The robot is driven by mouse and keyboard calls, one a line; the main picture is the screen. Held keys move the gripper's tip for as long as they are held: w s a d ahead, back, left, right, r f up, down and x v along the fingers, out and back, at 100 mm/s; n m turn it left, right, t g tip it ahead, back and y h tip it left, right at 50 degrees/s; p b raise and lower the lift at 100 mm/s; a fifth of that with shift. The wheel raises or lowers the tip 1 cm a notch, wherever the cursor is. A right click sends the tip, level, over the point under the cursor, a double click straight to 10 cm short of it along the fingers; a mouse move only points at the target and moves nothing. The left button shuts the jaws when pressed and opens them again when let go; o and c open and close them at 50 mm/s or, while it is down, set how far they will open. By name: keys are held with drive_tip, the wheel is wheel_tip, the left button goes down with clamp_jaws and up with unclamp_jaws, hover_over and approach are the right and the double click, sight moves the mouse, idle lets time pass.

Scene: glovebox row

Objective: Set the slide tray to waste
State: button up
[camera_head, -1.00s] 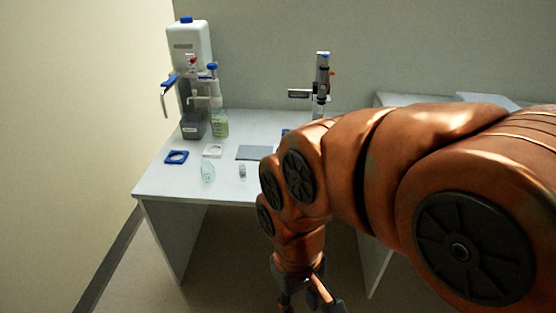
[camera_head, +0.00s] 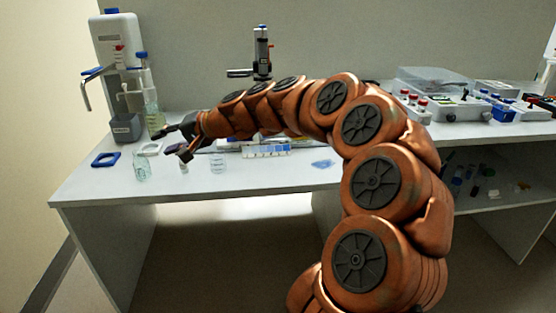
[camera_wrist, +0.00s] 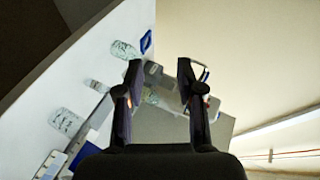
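My gripper (camera_head: 168,142) is over the left part of the bench, with its fingers pointing left toward the dispenser area. In the wrist view my gripper (camera_wrist: 161,82) is open, its two fingers apart with nothing held between them. A flat white and blue tray (camera_head: 266,151), perhaps the slide tray, lies on the bench to the right of my gripper, partly behind my arm. It seems to show at the lower left of the wrist view (camera_wrist: 50,165).
A white dispenser (camera_head: 119,50) and a blue-topped bottle (camera_head: 153,110) stand at the back left. A blue square ring (camera_head: 105,159) and clear glass vessels (camera_head: 141,167) (camera_head: 217,162) sit near the bench front. A microscope-like instrument (camera_head: 262,55) stands behind my arm.

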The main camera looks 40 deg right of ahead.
drive_tip(key=w+d+f+m+t+h+b, duration=0.25)
drive_tip(key=d+f+m, duration=0.2)
drive_tip(key=d, duration=0.75)
drive_tip(key=w+d+f+m+t+h+b, duration=0.1)
drive_tip(key=d+f+m+t+h+b, duration=0.25)
drive_tip(key=d, duration=0.85)
drive_tip(key=s+d+f+m+h+b, duration=0.1)
drive_tip(key=d+f, duration=0.2)
drive_tip(key=d, duration=0.2)
drive_tip(key=s+d+f+m+g+h+b, duration=0.1)
drive_tip(key=s+d+f+m+h, duration=0.1)
drive_tip(key=d, duration=0.4)
drive_tip(key=s+d+f+m+h+b, duration=0.1)
drive_tip(key=d+f+m, duration=0.1)
drive_tip(key=d, duration=0.4)
drive_tip(key=shift+s+d+f+g+h+b, duration=0.1)
drive_tip(key=shift+s+f+g+h+b, duration=0.1)
drive_tip(key=shift+f, duration=0.25)
drive_tip(key=shift+s+f+g+h+b, duration=0.1)
drive_tip(key=shift+f+g+h+b, duration=0.1)
drive_tip(key=shift+f, duration=0.2)
drive_tip(key=shift+w+d+f, duration=0.1)
drive_tip(key=shift+d+f, duration=0.05)
drive_tip(key=shift+d, duration=0.05)
drive_tip(key=shift+w, duration=0.25)
drive_tip(key=x, duration=0.5)
drive_tip(key=shift+b, duration=0.35)
drive_tip(key=shift+w+d+f, duration=0.15)
drive_tip(key=shift+w, duration=0.8)
